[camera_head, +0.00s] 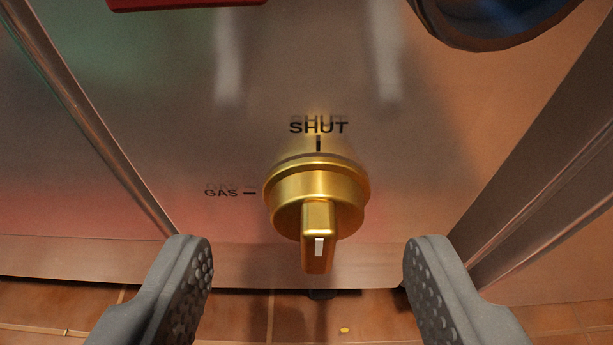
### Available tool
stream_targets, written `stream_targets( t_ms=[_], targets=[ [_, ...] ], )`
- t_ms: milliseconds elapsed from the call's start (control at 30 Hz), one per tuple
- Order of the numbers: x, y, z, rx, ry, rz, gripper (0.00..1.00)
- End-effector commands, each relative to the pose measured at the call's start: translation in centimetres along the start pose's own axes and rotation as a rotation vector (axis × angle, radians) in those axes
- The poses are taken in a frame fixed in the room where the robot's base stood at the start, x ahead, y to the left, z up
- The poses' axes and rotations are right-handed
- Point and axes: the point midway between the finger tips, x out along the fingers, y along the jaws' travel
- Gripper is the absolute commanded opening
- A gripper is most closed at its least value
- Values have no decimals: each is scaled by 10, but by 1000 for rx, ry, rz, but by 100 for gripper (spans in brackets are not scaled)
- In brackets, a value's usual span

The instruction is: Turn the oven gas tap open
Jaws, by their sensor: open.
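The gas tap is a round brass knob (317,187) on a brushed metal panel, in the middle of the camera_head view. Its raised grip bar points toward the camera and down, with a small white mark on its end. The word SHUT is printed above the knob with a black tick below it. The word GAS with a tick is printed to its left. My gripper (307,265) is open. Its two grey, studded fingers stand apart at the lower left and lower right, with the knob's grip bar between them in the picture. Neither finger appears to touch the knob.
The metal panel (150,130) fills most of the view. A red part (185,3) shows at the top left and a round dark dial or lens (495,18) at the top right. Metal edges run along both sides. A brown tiled floor (245,315) lies below.

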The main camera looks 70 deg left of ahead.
Motion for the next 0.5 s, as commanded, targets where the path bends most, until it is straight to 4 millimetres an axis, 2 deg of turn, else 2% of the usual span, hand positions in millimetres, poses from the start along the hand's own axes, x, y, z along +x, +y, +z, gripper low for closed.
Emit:
stream_targets(
  t_ms=[100,200,500],
  targets=[
    [14,0,0,-4,3,-1,54],
    [20,0,0,-2,3,0,54],
    [22,0,-1,-1,2,0,54]
  ],
)
